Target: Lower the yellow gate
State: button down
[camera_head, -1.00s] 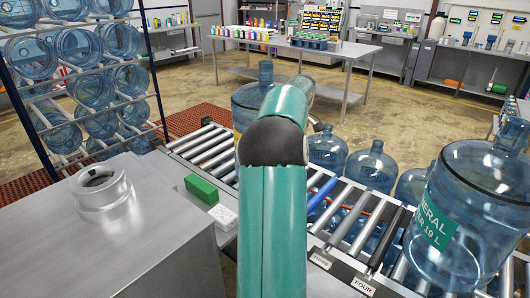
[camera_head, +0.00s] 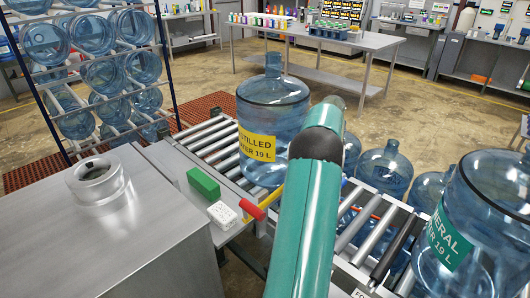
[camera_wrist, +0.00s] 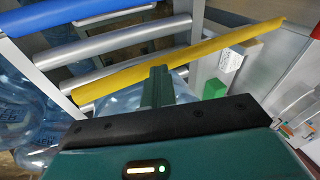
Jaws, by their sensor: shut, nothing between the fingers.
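The yellow gate (camera_wrist: 185,58) shows in the wrist view as a long yellow bar running slantwise over the conveyor rollers. In the head view only a short yellow strip (camera_head: 272,197) of it shows, beside the distilled-water jug (camera_head: 272,125) and partly hidden by my arm. My gripper (camera_wrist: 158,74) is shut and empty. Its green fingertips overlap the near edge of the yellow bar in the wrist view; I cannot tell whether they touch it. In the head view my gripper is hidden behind my arm.
A red grip-like piece (camera_head: 252,208) sits by the conveyor edge, near a white block (camera_head: 222,214) and a green block (camera_head: 203,183). A mineral-water jug (camera_head: 475,225) stands at the right. Several plain jugs stand beyond the rollers (camera_head: 355,220). A jug rack (camera_head: 100,70) is at the left.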

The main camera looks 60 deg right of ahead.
notch_tip(320, 180, down, 2)
jog(key=shift+d, duration=0.15)
jog(key=shift+f, duration=0.35)
